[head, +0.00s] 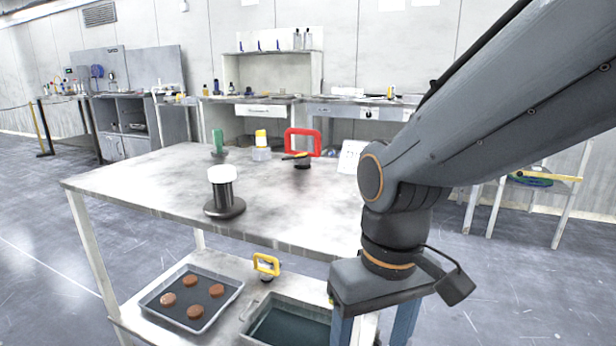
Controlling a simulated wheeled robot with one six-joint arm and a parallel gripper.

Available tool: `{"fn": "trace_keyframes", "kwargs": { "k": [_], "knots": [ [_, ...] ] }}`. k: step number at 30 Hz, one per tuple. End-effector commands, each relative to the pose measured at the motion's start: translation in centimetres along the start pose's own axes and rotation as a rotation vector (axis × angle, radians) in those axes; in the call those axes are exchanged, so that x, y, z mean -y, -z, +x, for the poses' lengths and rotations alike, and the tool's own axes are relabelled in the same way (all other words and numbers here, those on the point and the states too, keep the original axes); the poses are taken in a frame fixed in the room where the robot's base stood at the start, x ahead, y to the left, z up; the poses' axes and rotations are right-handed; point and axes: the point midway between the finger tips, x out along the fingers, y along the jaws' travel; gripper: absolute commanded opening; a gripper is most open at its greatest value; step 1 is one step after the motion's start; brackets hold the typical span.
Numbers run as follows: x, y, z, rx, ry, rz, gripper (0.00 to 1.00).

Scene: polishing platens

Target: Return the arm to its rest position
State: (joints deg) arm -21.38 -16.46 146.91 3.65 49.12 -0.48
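My arm comes in from the upper right and bends down at its wrist, in front of the right part of the table. My gripper (373,330) points down at the bottom edge of the picture, in front of the table's right side. Its two blue fingers stand well apart, and I see nothing held between them. The fingertips are cut off by the picture's lower edge.
The table (130,190) holds a white-topped dark-based tool (222,195), a green-handled tool (218,140), a yellow-capped bottle (261,145) and a red frame (303,142). The lower shelf has a tray (190,298) of brown discs, a yellow-handled item (266,265) and a basin (290,325).

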Motion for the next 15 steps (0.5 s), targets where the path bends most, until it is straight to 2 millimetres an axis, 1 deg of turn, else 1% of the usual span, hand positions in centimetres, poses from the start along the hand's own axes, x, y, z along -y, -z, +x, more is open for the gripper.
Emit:
{"fn": "trace_keyframes", "kwargs": {
  "k": [1, 8, 11, 15],
  "knots": [
    [-0.2, 0.0, -0.9, -0.002, 0.000, 0.016, 0.65],
    [-1.5, -0.1, -3.5, -0.006, -0.008, 0.077, 0.65],
    [-2.3, -0.2, -4.8, -0.006, -0.012, 0.108, 0.65],
    [-3.8, -0.7, -7.0, -0.005, -0.019, 0.159, 0.65]
  ]
}}
